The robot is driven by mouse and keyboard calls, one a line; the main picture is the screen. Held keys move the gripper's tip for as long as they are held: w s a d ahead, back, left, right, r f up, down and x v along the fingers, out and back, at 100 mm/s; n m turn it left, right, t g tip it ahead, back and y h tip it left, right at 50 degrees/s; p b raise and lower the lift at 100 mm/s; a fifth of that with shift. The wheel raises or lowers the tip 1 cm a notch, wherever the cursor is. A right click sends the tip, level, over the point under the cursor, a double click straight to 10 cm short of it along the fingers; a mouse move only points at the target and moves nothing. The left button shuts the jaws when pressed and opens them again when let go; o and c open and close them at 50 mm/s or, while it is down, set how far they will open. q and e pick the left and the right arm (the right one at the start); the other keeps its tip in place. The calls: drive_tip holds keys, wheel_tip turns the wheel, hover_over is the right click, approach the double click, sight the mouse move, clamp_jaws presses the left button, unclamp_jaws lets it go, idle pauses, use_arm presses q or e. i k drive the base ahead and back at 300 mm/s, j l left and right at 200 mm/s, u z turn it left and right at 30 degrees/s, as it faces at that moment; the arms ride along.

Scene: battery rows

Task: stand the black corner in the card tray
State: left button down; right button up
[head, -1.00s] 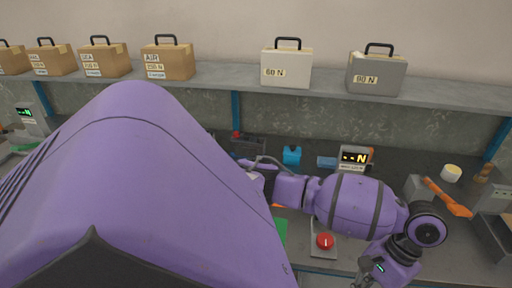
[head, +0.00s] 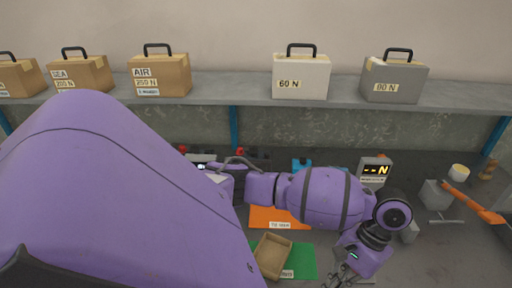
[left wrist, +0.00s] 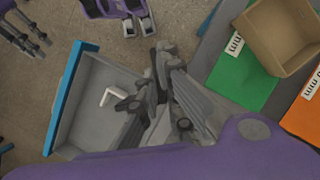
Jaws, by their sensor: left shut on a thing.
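My left gripper (left wrist: 160,75) is shut on a dark piece that looks like the black corner; its outline merges with the dark fingers. In the head view the gripper (head: 345,279) hangs low at the bottom, right of the green mat. The card tray (head: 261,257) is a shallow brown box on that mat; it looks empty. It also shows at the upper right of the left wrist view (left wrist: 250,32), apart from the gripper. Two sets of grey finger-like parts show at the top of the wrist view; I cannot tell which is my right gripper.
A grey, blue-edged bin (left wrist: 72,140) lies below the left gripper, with a white corner (left wrist: 108,97) in it. The green mat (head: 301,262) and orange mat (head: 262,217) lie beside each other. A display box (head: 375,170) stands behind my arm. Cases line the shelf (head: 225,88).

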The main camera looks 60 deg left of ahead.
sight(280, 261)
drive_tip(key=k+j, duration=0.1)
drive_tip(key=j, duration=0.3)
drive_tip(key=k+j, duration=0.1)
drive_tip(key=j, duration=0.3)
drive_tip(key=k+j, duration=0.1)
drive_tip(key=j, duration=0.3)
